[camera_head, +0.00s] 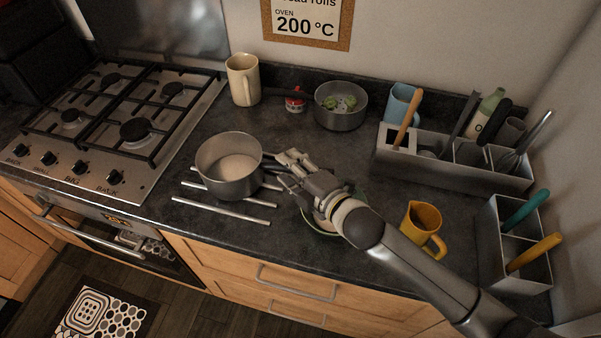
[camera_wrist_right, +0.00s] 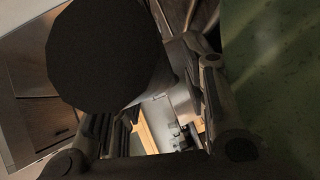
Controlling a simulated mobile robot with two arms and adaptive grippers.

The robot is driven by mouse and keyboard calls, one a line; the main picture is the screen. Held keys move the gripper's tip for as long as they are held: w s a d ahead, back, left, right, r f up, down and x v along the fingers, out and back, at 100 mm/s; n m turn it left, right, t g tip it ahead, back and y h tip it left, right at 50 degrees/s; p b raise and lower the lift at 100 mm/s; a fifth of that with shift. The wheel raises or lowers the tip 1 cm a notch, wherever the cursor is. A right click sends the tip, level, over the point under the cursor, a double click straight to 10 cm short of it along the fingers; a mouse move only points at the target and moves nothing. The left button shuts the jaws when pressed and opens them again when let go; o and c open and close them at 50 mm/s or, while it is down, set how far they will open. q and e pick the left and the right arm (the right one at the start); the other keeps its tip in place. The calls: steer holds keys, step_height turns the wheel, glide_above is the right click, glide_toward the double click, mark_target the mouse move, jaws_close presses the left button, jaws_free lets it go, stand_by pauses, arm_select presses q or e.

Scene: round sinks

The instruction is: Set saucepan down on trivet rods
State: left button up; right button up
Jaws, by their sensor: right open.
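The grey saucepan (camera_head: 229,168) stands upright over the trivet rods (camera_head: 222,210) on the dark counter, right of the hob. The rods' ends stick out on both sides of it, and the front rod lies bare. My right gripper (camera_head: 283,171) is at the pan's right side with its fingers open towards the pan. The pan's handle is hidden, and I cannot tell whether the fingers touch it. In the right wrist view the open fingers (camera_wrist_right: 160,118) frame a gap, and a large dark round shape fills the upper left. My left gripper is not in view.
A green-rimmed dish (camera_head: 318,228) lies partly under my right wrist. A yellow jug (camera_head: 422,230) stands to the right, with grey utensil trays (camera_head: 455,168) beyond. A cream mug (camera_head: 243,80) and a second pan (camera_head: 341,112) stand at the back. The gas hob (camera_head: 110,125) is at left.

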steer(key=v, duration=1.2)
steer(key=shift+w+r, duration=0.1)
